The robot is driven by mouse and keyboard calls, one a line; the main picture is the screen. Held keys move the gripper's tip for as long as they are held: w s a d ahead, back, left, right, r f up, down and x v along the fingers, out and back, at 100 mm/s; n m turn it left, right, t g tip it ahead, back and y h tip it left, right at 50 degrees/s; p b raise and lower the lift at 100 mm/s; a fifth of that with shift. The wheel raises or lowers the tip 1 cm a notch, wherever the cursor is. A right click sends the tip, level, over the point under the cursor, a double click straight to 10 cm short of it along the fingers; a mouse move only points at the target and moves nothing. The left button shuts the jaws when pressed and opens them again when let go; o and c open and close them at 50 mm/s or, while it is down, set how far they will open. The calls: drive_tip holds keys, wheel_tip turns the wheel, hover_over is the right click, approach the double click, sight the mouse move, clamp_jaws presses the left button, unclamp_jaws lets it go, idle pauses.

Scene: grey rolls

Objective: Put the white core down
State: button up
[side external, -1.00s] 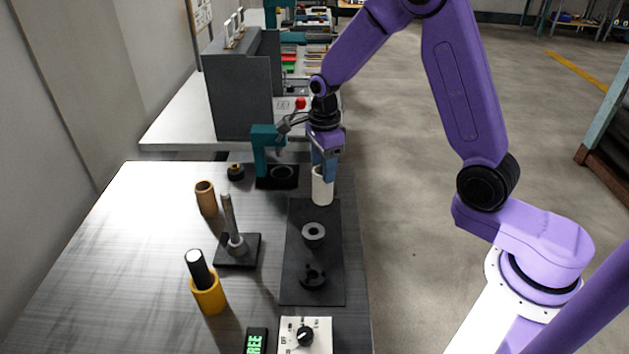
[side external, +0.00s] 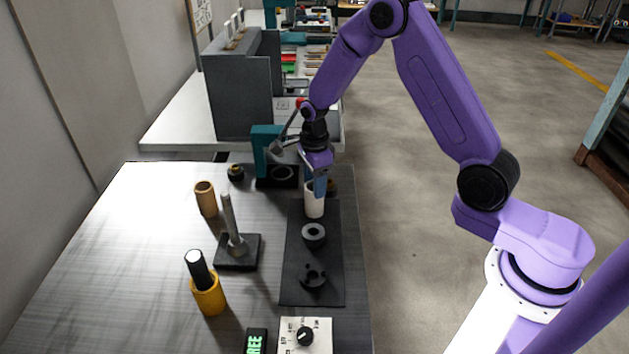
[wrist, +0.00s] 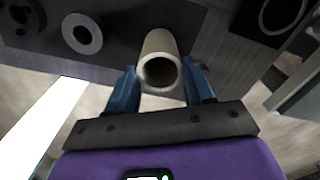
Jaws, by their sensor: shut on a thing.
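The white core (side external: 314,207) is an upright hollow tube over the far end of the black plate (side external: 301,270). My gripper (side external: 315,188) is shut on its upper part, with one blue finger on each side. The wrist view shows the open end of the white core (wrist: 158,50) between the fingers of my gripper (wrist: 160,84). I cannot tell whether the core's lower end touches the plate.
A grey ring (side external: 314,234) and a black pronged holder (side external: 313,276) are on the plate, nearer the camera. A post on a black base (side external: 237,247), a brown tube (side external: 206,198) and a yellow cup with a black roll (side external: 208,294) stand left. A teal stand (side external: 262,152) is behind.

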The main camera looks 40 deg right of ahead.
drive_tip(key=shift+f, duration=0.1)
drive_tip(key=o, duration=1.3)
wheel_tip(320, 180, up, 12)
drive_tip(key=s+a+r+n, duration=0.3)
drive_tip(key=s+a+n, duration=0.3)
drive_tip(key=n, duration=0.4)
drive_tip(key=s+d+n, duration=0.1)
drive_tip(key=s+n, duration=0.7)
drive_tip(key=s, duration=0.1)
drive_tip(key=s+d+r+n, duration=0.1)
drive_tip(key=s+d+n, duration=0.1)
drive_tip(key=s+n, duration=0.6)
drive_tip(key=s+d+n, duration=0.1)
drive_tip(key=s+n, duration=0.7)
drive_tip(key=s, duration=0.2)
drive_tip(key=shift+s+d+r, duration=0.15)
drive_tip(key=shift+s+d, duration=0.1)
